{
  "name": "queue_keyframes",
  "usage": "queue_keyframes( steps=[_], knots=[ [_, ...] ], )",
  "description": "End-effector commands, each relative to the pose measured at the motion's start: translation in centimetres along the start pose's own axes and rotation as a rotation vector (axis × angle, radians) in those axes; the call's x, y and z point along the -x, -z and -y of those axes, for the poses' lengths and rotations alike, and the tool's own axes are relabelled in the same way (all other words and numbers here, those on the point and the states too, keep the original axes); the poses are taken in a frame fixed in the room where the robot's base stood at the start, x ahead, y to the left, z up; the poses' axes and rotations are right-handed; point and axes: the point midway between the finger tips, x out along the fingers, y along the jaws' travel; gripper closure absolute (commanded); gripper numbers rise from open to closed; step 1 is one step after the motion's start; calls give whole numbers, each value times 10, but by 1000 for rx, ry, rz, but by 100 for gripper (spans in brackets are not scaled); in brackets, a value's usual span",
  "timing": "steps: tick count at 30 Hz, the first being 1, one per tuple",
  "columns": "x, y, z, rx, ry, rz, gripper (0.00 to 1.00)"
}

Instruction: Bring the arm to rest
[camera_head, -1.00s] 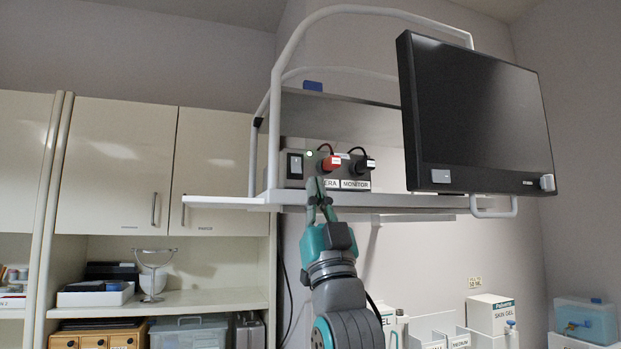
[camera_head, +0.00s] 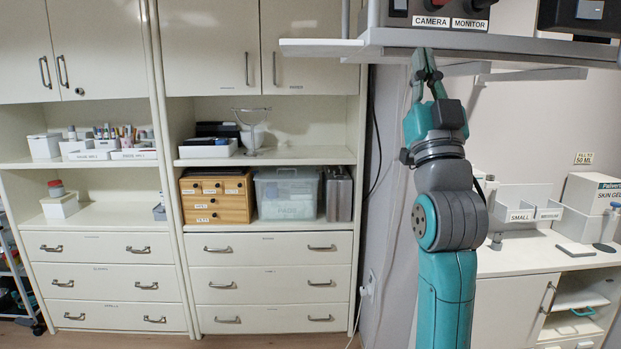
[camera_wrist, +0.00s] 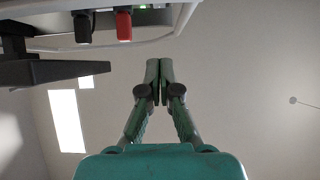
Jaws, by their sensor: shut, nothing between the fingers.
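My gripper (camera_head: 424,62) shows in the head view at the right of centre, at the top of my raised teal and grey arm. I cannot tell whether the tips touch the shelf. In the wrist view the two fingers (camera_wrist: 160,75) are together and empty, with the ceiling behind them.
A power box labelled CAMERA and MONITOR (camera_head: 449,14) sits on the shelf above. Its black plug (camera_wrist: 83,27) and red plug (camera_wrist: 124,26) show in the wrist view. Cabinets with drawers (camera_head: 270,248) stand left. A counter (camera_head: 530,256) with a SKIN GEL box (camera_head: 594,192) is right.

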Motion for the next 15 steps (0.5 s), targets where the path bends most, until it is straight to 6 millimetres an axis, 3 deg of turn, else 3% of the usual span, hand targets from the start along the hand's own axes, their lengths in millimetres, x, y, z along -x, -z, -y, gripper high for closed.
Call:
queue_keyframes(
  steps=[1,6,15],
  knots=[
    [18,-19,0,0,0,30,100],
    [81,-70,0,0,-1,118,100],
    [200,-136,0,-1,-1,273,100]
  ],
)
